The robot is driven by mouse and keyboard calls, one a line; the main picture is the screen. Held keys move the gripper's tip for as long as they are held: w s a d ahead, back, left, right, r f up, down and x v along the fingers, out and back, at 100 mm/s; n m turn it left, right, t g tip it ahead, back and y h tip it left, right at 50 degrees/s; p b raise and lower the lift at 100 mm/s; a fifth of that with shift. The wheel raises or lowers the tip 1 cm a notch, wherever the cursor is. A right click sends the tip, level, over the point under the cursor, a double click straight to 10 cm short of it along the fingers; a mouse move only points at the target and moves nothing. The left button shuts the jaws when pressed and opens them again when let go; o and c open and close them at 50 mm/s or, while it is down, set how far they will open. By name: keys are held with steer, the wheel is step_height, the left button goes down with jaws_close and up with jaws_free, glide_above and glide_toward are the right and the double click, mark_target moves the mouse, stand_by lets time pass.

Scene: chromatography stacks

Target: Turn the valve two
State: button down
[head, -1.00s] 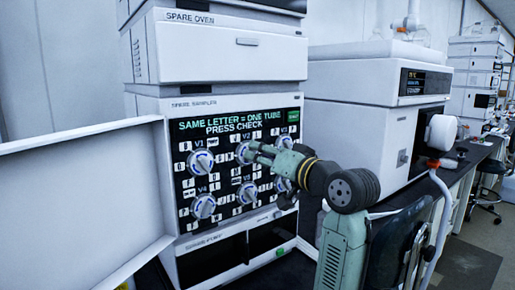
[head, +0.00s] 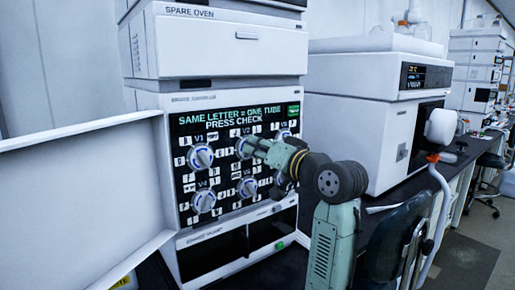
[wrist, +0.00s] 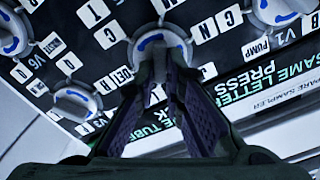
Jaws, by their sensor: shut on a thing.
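Valve two (head: 240,147), marked V2, is a round white knob with a blue arc, in the top row of the black panel (head: 215,222), between V1 (head: 201,157) and the mostly hidden V3. My gripper (head: 250,149) reaches in from the right and is shut on the valve two knob. In the wrist view the knob (wrist: 147,40) sits at the upper middle, and the gripper's fingers (wrist: 165,72) close on its near side. The fingers hide part of the knob, so its exact pointing direction cannot be told.
V4 (head: 203,201) and V5 (head: 247,187) sit below, close to my gripper. Small letter labels surround each knob. A green button (head: 293,109) is at the panel's upper right. An open white door (head: 80,200) stands at the left.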

steer(key=shift+n, duration=0.4)
steer(key=n+b, duration=0.1)
steer(key=n, duration=0.2)
steer(key=n+b, duration=0.2)
steer(key=n, duration=0.2)
steer(key=n+b, duration=0.2)
steer(key=n, duration=0.2)
steer(key=shift+s+a, duration=0.3)
steer(key=shift+a, duration=0.1)
stand_by(0.4)
steer(key=c, duration=1.7)
jaws_free()
